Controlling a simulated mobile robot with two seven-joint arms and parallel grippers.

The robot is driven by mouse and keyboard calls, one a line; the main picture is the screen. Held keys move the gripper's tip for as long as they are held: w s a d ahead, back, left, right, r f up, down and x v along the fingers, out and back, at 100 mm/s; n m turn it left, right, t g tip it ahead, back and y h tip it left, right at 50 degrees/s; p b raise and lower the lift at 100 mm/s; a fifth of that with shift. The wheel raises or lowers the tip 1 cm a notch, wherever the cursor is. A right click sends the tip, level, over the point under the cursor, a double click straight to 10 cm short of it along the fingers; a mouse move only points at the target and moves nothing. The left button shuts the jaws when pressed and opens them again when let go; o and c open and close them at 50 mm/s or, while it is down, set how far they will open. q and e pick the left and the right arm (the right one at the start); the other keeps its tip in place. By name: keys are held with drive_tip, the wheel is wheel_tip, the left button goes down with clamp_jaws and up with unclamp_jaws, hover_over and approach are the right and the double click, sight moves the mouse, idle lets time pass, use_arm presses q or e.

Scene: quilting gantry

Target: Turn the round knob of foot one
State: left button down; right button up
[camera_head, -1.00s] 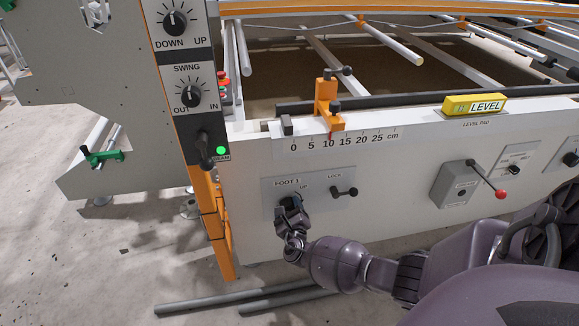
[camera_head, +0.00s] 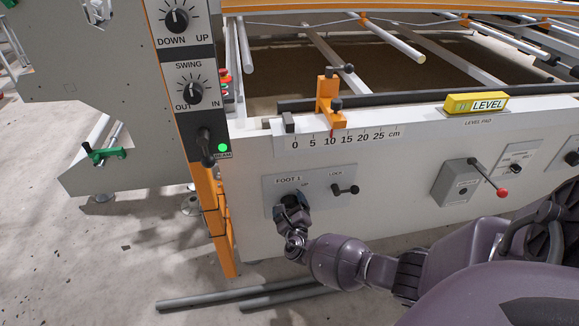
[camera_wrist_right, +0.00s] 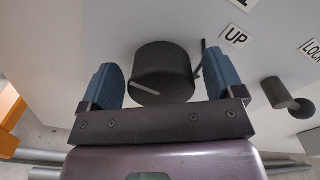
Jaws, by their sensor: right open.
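The round knob of foot one is a black cylinder with a pale pointer line; it shows in the right wrist view (camera_wrist_right: 163,72). It sits on the grey FOOT 1 plate (camera_head: 316,182) on the white beam's front. My right gripper (camera_head: 291,204) is at this knob in the head view and hides most of it. In the right wrist view, my right gripper (camera_wrist_right: 168,84) is open, with one blue finger on each side of the knob. A gap shows beside the right finger; contact at the left finger is unclear. My left gripper is not in view.
A small black LOCK lever (camera_head: 345,189) sits just right of the knob; its ball end shows in the right wrist view (camera_wrist_right: 302,108). A red-tipped lever (camera_head: 488,179) sticks out further right. An orange post (camera_head: 211,215) stands to the left. Grey bars (camera_head: 235,298) lie on the floor.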

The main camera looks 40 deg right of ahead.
drive_tip(key=shift+s+a+r, duration=0.1)
drive_tip(key=shift+s+a, duration=0.15)
drive_tip(key=shift+s, duration=0.1)
drive_tip(key=p+v, duration=0.1)
drive_tip(key=v, duration=0.3)
drive_tip(key=shift+a+r+p, duration=0.1)
drive_tip(key=shift+r+p, duration=0.1)
drive_tip(key=shift+p, duration=0.1)
drive_tip(key=p, duration=0.1)
approach(290, 207)
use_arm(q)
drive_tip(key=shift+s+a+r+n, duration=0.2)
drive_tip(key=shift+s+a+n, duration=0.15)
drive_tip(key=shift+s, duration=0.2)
use_arm(e)
drive_tip(key=shift+w+f, duration=0.1)
drive_tip(key=shift+f, duration=0.2)
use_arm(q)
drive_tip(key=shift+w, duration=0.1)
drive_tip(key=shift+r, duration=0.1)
